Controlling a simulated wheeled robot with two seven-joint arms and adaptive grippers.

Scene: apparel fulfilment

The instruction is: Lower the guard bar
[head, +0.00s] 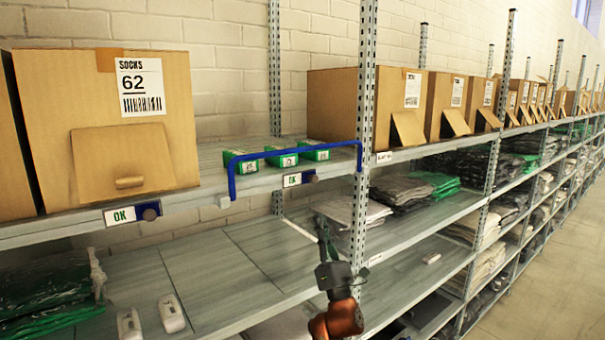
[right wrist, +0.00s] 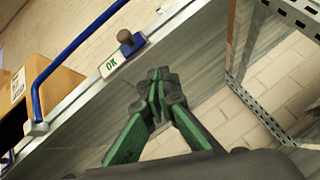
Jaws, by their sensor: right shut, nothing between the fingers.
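The blue guard bar (head: 292,152) stands up from the front edge of the upper shelf. Its crossbar passes in front of several small green boxes (head: 281,158), and its right end is by the metal upright. In the right wrist view the bar (right wrist: 78,42) runs along the left, with one leg down to a bracket on the shelf edge. My right gripper (head: 321,222) is below that shelf edge, apart from the bar. In the right wrist view its green fingers (right wrist: 158,76) are shut and empty, near an OK plate (right wrist: 111,64) and dark knob (right wrist: 126,40). My left gripper is not seen.
A large SOCKS 62 carton (head: 107,125) stands at the left. The metal upright (head: 363,130) rises right of the bar. Folded clothes (head: 350,212) lie on the lower shelf beside my right gripper. Two white devices (head: 170,314) lie lower left; bare shelf (head: 235,265) lies between.

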